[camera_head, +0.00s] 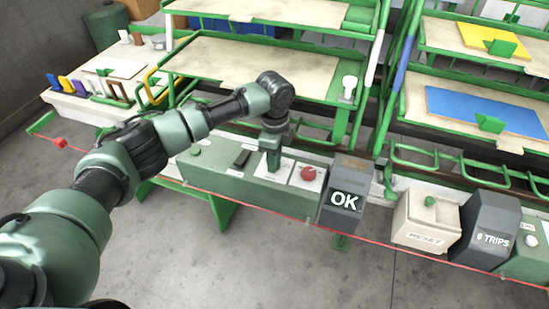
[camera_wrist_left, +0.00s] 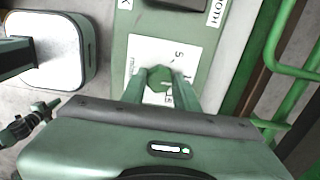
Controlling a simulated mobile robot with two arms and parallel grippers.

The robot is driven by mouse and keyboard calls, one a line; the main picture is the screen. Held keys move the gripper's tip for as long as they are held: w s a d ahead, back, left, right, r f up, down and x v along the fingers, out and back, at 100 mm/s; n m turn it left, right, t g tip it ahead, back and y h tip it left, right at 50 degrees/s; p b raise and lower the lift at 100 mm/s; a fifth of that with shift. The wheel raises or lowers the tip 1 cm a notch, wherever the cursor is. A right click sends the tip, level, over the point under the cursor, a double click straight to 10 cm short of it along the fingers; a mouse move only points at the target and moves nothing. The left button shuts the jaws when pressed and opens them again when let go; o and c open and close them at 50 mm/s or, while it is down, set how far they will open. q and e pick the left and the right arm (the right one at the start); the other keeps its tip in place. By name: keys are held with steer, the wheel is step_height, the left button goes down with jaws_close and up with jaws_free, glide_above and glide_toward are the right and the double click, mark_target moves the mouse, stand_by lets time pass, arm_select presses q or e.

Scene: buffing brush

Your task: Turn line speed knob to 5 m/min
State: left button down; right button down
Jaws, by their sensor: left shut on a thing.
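The line speed knob (camera_wrist_left: 158,76) is a green knob on a white dial plate (camera_wrist_left: 140,50) with printing, seen in the wrist view. My left gripper (camera_wrist_left: 159,82) points down at the plate and is shut on the knob, one finger on each side. In the head view my left gripper (camera_head: 272,160) is over the white plate on the green control box (camera_head: 215,172). The gripper hides the knob there. The knob's pointer and the dial's numbers cannot be read clearly. My right gripper is not in view.
Beside the dial are a red button (camera_head: 308,173), a black switch (camera_head: 241,157) and a green button (camera_head: 195,150). A dark display (camera_head: 345,195) reads OK. A RESET box (camera_head: 425,222) and a TRIPS display (camera_head: 488,230) stand right. Green racks (camera_head: 330,95) rise behind.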

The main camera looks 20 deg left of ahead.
arm_select(q)
steer(key=shift+r+n+p, duration=0.2)
steer(key=shift+n+p, duration=0.1)
steer(key=shift+p, duration=0.3)
steer(key=n+p, duration=0.6)
steer(key=p, duration=0.1)
steer(key=shift+d+r, duration=0.1)
steer(key=n+p, duration=0.3)
steer(key=shift+n+p, duration=0.65)
steer(key=shift+n, duration=0.45)
steer(key=shift+w+f, duration=0.1)
steer(key=shift+f, duration=0.1)
steer(key=c, duration=1.1)
jaws_free()
steer(key=shift+o, duration=0.2)
steer(key=shift+r+b, duration=0.3)
steer(key=shift+r, duration=3.6)
